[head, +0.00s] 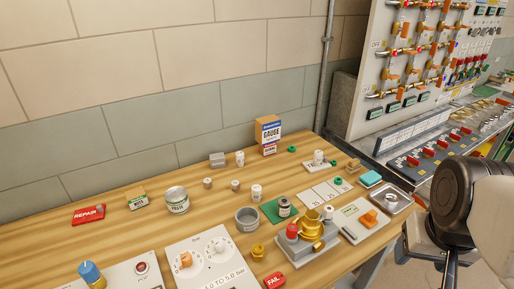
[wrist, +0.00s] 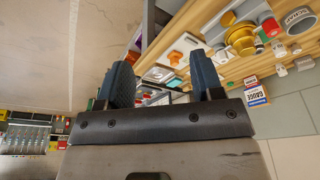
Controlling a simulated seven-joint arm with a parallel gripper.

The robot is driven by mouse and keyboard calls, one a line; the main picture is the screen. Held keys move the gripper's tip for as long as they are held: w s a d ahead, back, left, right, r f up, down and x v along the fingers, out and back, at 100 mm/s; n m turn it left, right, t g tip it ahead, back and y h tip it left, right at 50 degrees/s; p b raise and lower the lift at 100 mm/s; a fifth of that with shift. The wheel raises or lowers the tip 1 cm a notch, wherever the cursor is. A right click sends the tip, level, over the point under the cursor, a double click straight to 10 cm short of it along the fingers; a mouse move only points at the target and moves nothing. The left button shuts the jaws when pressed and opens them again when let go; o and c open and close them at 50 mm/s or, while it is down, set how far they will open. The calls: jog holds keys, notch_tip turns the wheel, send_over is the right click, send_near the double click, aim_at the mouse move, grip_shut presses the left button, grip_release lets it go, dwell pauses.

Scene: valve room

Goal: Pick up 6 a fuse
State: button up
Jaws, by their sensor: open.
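The bench holds a paste tin (head: 177,200), a grey cup (head: 247,219), a brass valve on a grey base (head: 311,228), a gauge box (head: 268,134), and a metal dish (head: 391,201). A control panel (head: 440,150) stands right.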

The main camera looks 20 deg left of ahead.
jog(key=shift+o, duration=0.4)
jog(key=w+a+f+m+g+y, duration=0.1)
jog(key=w+a+m+y, duration=0.35)
jog(key=w+a, duration=0.7)
jog(key=w+a+f+m+y, duration=0.2)
jog(key=w+a+m+y, duration=0.25)
jog(key=w+a, duration=0.75)
jog(key=w+a+f+m+t+y, duration=0.1)
jog(key=w+a+f+m+y, duration=0.35)
jog(key=w+a, duration=0.6)
jog(key=m+t, duration=0.2)
jog(key=m, duration=0.6)
send_near(240, 159)
jog(key=shift+w+a+r+h, duration=0.2)
jog(key=shift+w+a, duration=0.2)
jog(key=shift+a, duration=0.1)
jog(key=shift+w+a+r+h, duration=0.15)
jog(key=shift+w+a+r, duration=0.05)
jog(key=shift+w+a, duration=0.25)
jog(key=shift+w+a+f+m, duration=0.35)
jog(key=shift+w+f, duration=0.05)
jog(key=shift+f, duration=0.05)
jog(key=shift+a, duration=0.1)
